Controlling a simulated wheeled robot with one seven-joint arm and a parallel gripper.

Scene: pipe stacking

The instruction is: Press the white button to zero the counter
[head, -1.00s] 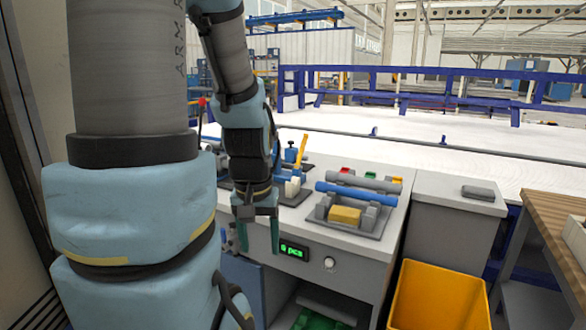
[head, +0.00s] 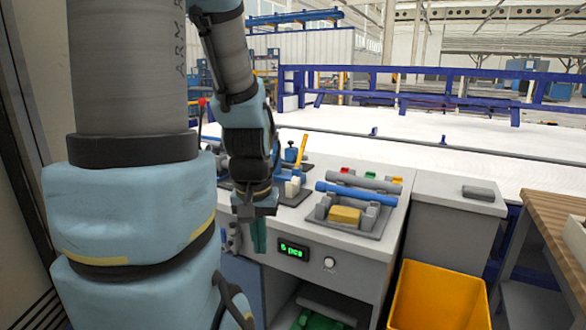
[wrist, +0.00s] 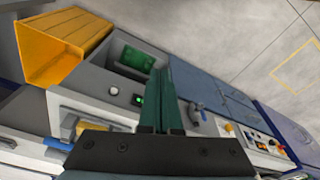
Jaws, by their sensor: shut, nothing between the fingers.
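The white button (head: 329,262) is a small round knob on the front face of the grey cabinet, right of the counter (head: 293,249). The counter is a black display with green digits that look like "6 pcs". My gripper (head: 259,236) is shut and empty, pointing down in front of the cabinet, left of the counter and apart from the button. In the wrist view, the shut green fingers (wrist: 161,97) partly cover the counter. The white button (wrist: 113,91) shows to their left there.
A blue pipe (head: 355,194) and a yellow block (head: 344,215) rest in a grey fixture on the cabinet top. A yellow bin (head: 438,300) stands at right. A valve-like fitting (wrist: 196,112) is right of the fingers in the wrist view.

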